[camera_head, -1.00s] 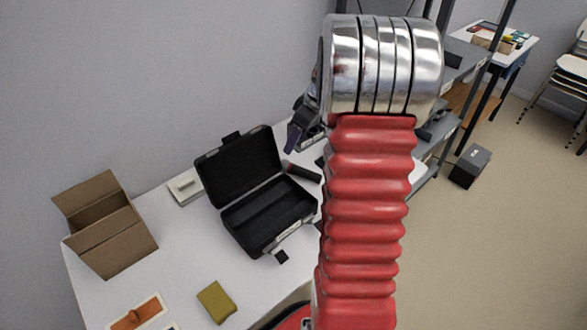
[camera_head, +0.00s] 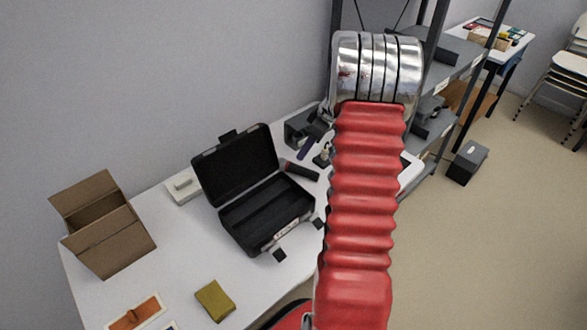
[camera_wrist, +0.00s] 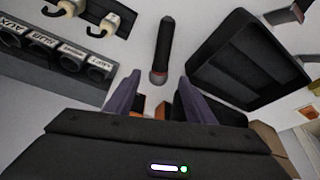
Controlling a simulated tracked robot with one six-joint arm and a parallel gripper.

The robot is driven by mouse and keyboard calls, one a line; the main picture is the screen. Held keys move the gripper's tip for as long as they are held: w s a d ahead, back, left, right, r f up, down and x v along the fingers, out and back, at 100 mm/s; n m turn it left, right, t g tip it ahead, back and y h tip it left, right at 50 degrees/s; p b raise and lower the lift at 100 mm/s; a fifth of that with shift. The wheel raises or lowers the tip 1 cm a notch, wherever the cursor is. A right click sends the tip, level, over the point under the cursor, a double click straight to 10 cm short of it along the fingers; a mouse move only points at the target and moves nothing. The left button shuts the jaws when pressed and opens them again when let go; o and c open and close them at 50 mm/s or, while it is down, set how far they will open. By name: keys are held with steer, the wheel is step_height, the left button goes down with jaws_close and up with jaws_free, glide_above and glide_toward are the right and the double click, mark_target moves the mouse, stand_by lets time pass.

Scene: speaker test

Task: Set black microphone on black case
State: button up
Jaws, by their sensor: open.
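The black microphone (camera_wrist: 165,48) lies on the white table in the wrist view, its reddish-grey end toward my gripper. It also shows in the head view (camera_head: 301,171), just right of the case. The black case (camera_head: 261,206) stands open on the table, lid raised at the back and its inside seemingly empty. Part of the case (camera_wrist: 246,58) shows on the right of the wrist view. My gripper (camera_wrist: 155,88) is open, with the microphone's near end ahead of and between its fingers, apart from them as far as I can tell. In the head view my arm hides part of the gripper.
An open cardboard box (camera_head: 103,226), a white device (camera_head: 183,187) and a yellow-green sponge (camera_head: 215,300) are on the table. A grey panel with labelled round sockets (camera_wrist: 62,62) lies left of the microphone. A grey shelf rack (camera_head: 440,75) stands right. Free table lies before the case.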

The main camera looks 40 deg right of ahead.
glide_above(294, 165)
steer(key=s+d, duration=0.1)
steer(key=s, duration=0.1)
step_height(294, 165, down, 6)
steer(key=shift+r, duration=0.25)
steer(key=shift+x, duration=2.55)
steer(key=shift+c, duration=0.5)
jaws_close()
step_height(294, 165, up, 28)
